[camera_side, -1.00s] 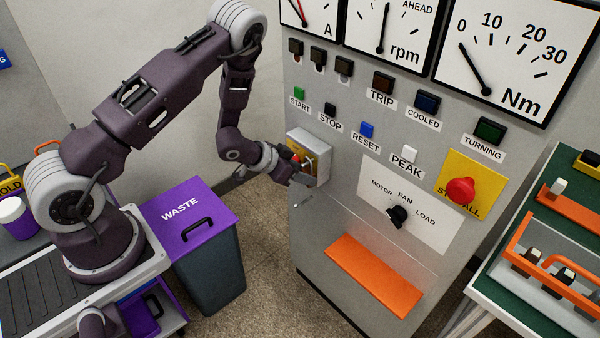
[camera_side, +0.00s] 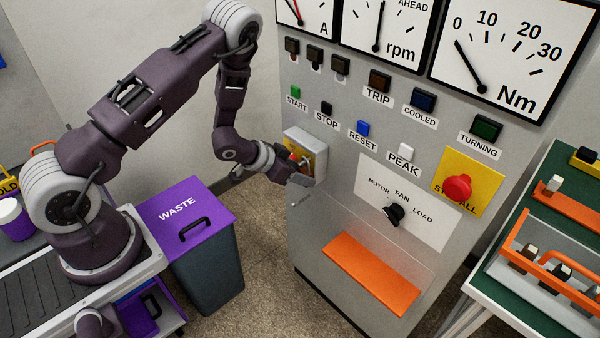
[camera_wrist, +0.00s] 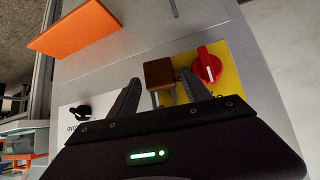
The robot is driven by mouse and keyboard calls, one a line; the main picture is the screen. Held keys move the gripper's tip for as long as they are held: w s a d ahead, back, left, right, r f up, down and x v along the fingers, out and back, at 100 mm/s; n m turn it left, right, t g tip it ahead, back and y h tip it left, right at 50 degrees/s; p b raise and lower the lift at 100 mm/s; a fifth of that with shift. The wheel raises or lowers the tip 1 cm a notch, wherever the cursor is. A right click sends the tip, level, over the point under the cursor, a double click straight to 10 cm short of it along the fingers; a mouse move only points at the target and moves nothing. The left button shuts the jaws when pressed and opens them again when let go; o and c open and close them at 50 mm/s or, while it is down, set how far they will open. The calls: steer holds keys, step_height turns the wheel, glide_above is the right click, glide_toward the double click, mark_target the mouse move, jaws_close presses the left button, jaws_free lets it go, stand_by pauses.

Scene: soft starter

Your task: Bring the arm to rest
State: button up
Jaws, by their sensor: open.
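My gripper (camera_side: 300,179) is at the small box (camera_side: 318,160) on the left part of the grey cabinet (camera_side: 340,215); in the wrist view its two fingers (camera_wrist: 160,80) stand apart. The arm is bent and reaches out to the cabinet. A brown block (camera_wrist: 160,73) with thin grey legs shows between the fingers, with a gap to each side; I cannot tell its depth. Beside it a red rotary knob (camera_wrist: 208,66) sits on a yellow plate (camera_wrist: 228,80). In the side view the gripper partly hides the box's front.
An orange shelf (camera_side: 372,275) sticks out low on the cabinet. The selector knob (camera_side: 395,214) and red stop button (camera_side: 458,188) are to the right. A purple-lidded waste bin (camera_side: 205,250) stands below the arm. A green-topped table (camera_side: 550,220) is at the right.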

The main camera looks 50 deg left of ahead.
steer(key=s+a+r+n+y, duration=0.15)
steer(key=s+r, duration=0.25)
steer(key=r, duration=0.7)
steer(key=s+r+y, duration=0.2)
steer(key=s+r, duration=0.2)
steer(key=r, duration=0.8)
steer(key=s+d+r+g, duration=0.1)
steer(key=s+d+r, duration=0.1)
steer(key=s, duration=0.5)
steer(key=s+d+r+g+h, duration=0.1)
steer(key=s+d+r, duration=0.2)
steer(key=s, duration=0.5)
steer(key=s+d+r+g, duration=0.1)
steer(key=s+d+r, duration=0.2)
steer(key=s, duration=0.4)
steer(key=shift+s+d+r+n+g+h, duration=0.25)
steer(key=shift+s+d+n+g+h, duration=0.1)
steer(key=shift+d, duration=0.1)
steer(key=shift+c, duration=0.3)
